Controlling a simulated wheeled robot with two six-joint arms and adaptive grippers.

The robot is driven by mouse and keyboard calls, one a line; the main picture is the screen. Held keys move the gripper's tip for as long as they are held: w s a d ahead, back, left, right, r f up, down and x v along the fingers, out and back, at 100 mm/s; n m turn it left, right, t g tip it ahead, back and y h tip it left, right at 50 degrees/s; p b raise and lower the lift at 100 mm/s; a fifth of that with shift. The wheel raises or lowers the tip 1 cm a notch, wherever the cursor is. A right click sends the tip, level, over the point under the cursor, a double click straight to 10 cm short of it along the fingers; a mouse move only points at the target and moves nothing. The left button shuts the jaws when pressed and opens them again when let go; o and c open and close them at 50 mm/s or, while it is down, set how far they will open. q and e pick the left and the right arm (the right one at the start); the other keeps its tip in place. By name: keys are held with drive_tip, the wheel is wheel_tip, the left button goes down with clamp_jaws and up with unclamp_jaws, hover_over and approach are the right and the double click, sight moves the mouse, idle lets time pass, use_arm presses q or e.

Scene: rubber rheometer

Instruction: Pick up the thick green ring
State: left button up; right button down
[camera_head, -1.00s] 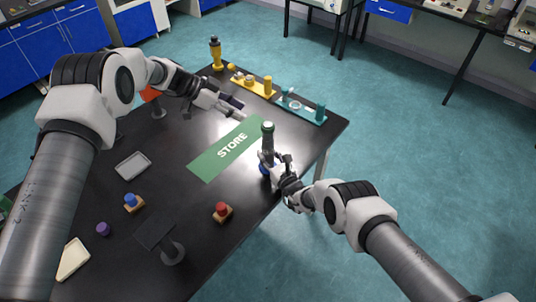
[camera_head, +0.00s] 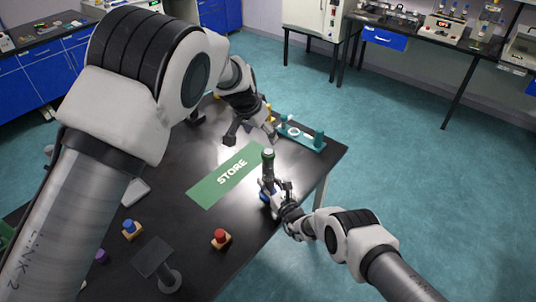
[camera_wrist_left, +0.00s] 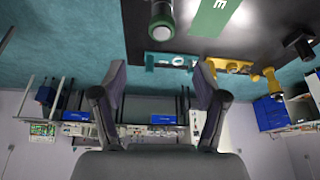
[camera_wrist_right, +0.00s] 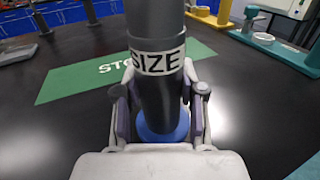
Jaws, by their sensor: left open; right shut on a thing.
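My right gripper (camera_head: 279,192) is shut around the lower part of a dark upright post (camera_head: 268,170) with a blue base. In the right wrist view the post (camera_wrist_right: 158,90) bears a SIZE label, and the shut fingers (camera_wrist_right: 158,105) flank it. A green ring-like band (camera_wrist_left: 160,32) shows around the post's top in the left wrist view; its thickness is hard to judge. My left gripper (camera_head: 253,132) is open and empty, over the table behind the post. In its own view the fingers (camera_wrist_left: 161,80) are wide apart, with nothing between them.
A teal stand (camera_head: 306,143) with small parts is at the table's far right corner, a yellow stand (camera_wrist_left: 217,64) beside it. A green STORE mat (camera_head: 205,190) lies mid-table. A red button (camera_head: 220,236) and a blue button (camera_head: 130,227) stand nearer.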

sight(266, 151)
use_arm(q)
drive_tip(key=x, duration=0.7)
drive_tip(key=a+x, duration=0.1)
drive_tip(key=x, duration=0.3)
drive_tip(key=shift+w+f, duration=0.3)
drive_tip(key=shift+f, duration=0.1)
drive_tip(key=shift+s+r, duration=0.1)
drive_tip(key=shift+s, duration=0.05)
drive_tip(key=c, duration=0.8)
